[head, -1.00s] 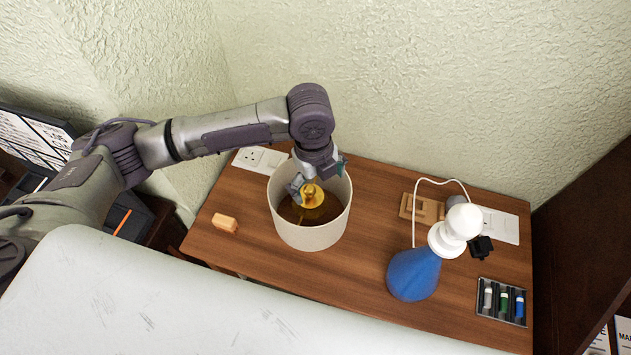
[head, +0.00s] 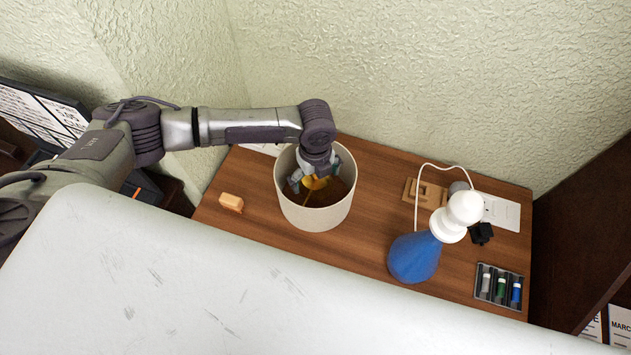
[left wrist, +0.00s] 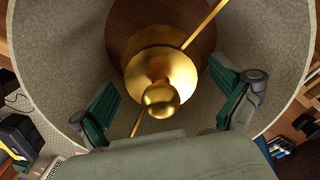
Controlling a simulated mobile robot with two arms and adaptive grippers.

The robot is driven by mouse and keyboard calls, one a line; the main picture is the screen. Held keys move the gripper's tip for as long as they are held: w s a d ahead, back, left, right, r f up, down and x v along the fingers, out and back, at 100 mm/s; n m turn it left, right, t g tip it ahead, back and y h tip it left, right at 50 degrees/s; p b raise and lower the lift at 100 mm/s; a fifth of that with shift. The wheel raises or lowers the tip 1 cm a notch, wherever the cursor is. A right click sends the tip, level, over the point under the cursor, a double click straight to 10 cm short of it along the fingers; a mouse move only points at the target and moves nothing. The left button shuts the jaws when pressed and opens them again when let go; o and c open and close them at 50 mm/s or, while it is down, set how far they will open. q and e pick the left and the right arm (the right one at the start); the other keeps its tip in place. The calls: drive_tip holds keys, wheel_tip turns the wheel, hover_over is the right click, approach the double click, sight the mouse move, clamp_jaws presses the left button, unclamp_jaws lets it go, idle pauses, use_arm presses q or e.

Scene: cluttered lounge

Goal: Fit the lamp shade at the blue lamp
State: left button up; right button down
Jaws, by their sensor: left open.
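The lamp shade (head: 314,217) is a cream drum that stands on the wooden table, open end up. Its brass hub and spokes show inside it. My left gripper (head: 314,182) reaches down into the shade from above. In the left wrist view its two green-padded fingers (left wrist: 168,108) are spread on either side of the brass hub (left wrist: 160,82), with gaps beside it. The blue lamp (head: 414,258) stands to the right of the shade, with a white bulb (head: 463,208) on a white collar at its top. My right gripper is not in view.
A small wooden block (head: 231,203) lies left of the shade. Behind the lamp are a wooden piece (head: 425,194), a white socket plate (head: 501,213) and a black plug (head: 481,234). A marker tray (head: 499,286) lies at the right. A pale surface fills the foreground.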

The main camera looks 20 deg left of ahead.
use_arm(q)
wheel_tip(320, 180, down, 2)
drive_tip(key=shift+f, duration=0.35)
drive_tip(key=shift+c, duration=0.8)
drive_tip(key=c, duration=0.8)
drive_tip(key=shift+o, duration=0.2)
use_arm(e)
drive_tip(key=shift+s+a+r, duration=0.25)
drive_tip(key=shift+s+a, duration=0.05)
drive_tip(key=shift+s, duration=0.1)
